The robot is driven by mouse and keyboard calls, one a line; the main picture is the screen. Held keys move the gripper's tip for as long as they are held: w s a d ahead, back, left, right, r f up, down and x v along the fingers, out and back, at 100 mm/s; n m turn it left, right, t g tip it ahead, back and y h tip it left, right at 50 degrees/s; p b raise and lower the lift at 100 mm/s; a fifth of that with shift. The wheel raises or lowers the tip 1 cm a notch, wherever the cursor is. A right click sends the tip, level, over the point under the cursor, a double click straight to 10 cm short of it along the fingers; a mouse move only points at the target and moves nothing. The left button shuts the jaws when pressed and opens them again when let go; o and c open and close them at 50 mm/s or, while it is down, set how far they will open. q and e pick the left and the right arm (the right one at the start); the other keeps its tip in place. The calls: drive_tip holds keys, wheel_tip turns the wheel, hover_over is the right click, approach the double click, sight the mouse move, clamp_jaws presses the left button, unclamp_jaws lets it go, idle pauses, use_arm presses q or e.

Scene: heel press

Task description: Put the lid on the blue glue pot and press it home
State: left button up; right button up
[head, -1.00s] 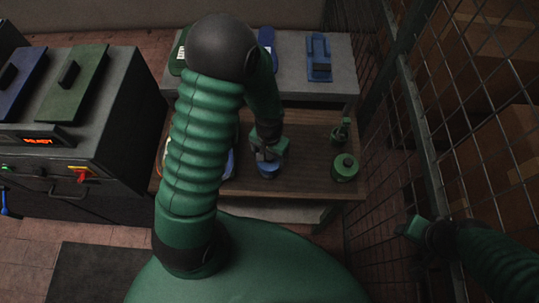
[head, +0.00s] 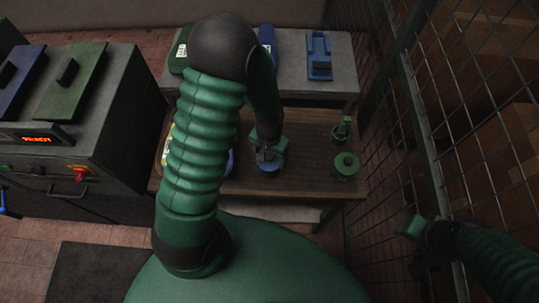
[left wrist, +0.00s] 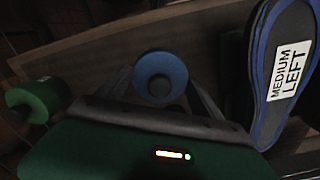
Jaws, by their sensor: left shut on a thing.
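My left gripper (head: 268,152) reaches down over the wooden bench, with its fingers closed at the top of a blue round thing (head: 268,167). In the left wrist view a blue disc (left wrist: 160,67) with a dark round centre sits between the fingers. It looks like the lid of the blue glue pot, held by its knob. The pot body is mostly hidden under it, so I cannot tell whether the lid is fully seated. My right gripper (head: 410,229) hangs off to the right by the mesh fence, apart from the bench; its jaws are unclear.
A green pot (head: 346,166) with a dark knob stands right of the gripper, with a smaller green object (head: 341,131) behind it. A grey shelf (head: 296,84) runs behind; mesh fence (head: 450,100) bounds the right.

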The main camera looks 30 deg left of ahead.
sight(269, 156)
use_arm(q)
drive_tip(key=shift+f, duration=0.1)
idle(0.3)
drive_tip(key=o, duration=1)
wheel_tip(269, 156, up, 7)
drive_tip(key=p, duration=0.6)
drive_tip(key=shift+p, duration=0.3)
